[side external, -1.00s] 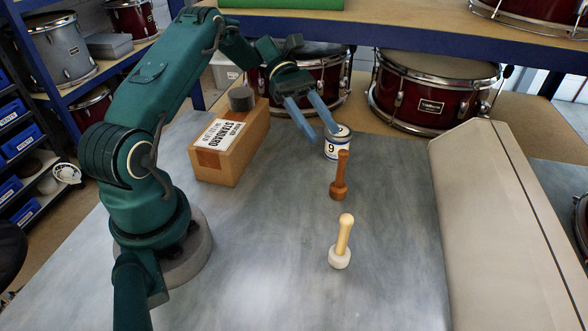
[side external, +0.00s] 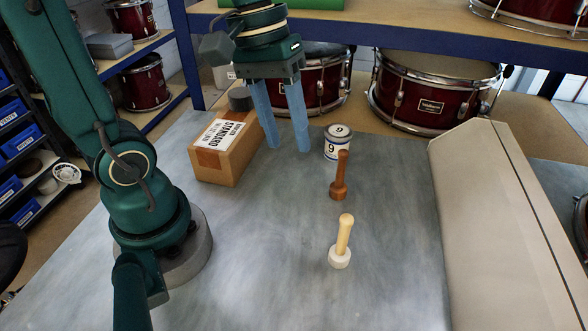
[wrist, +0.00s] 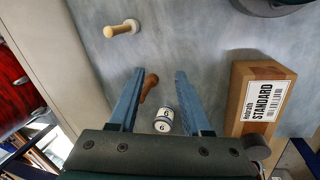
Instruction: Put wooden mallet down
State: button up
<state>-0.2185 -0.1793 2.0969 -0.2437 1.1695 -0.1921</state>
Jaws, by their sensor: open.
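The brown wooden mallet (side external: 339,184) stands upright on its head on the grey bench, handle up, in front of the numbered can (side external: 338,143). In the wrist view the wooden mallet (wrist: 149,86) is partly hidden by the left finger. My gripper (side external: 287,149) is open and empty, its blue fingers pointing down, left of the can in the side view. In the wrist view my gripper (wrist: 159,73) has nothing held between its fingers. A second mallet (side external: 341,243) with a pale handle and white head stands nearer the camera, apart from the brown one.
A long beige case (side external: 500,220) lies along the right. Red drums (side external: 436,86) stand at the back below a shelf.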

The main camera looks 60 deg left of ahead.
jog(key=shift+s+a+f+m+t+y, duration=0.1)
jog(key=shift+s+m+t+y, duration=0.45)
jog(key=shift+s+m+t, duration=0.75)
jog(key=shift+s+a+f+m+t+y, duration=0.1)
jog(key=shift+s+m+t+y, duration=0.45)
jog(key=shift+s+m+t, duration=0.75)
jog(key=shift+w+m+g, duration=0.3)
jog(key=shift+g, duration=0.1)
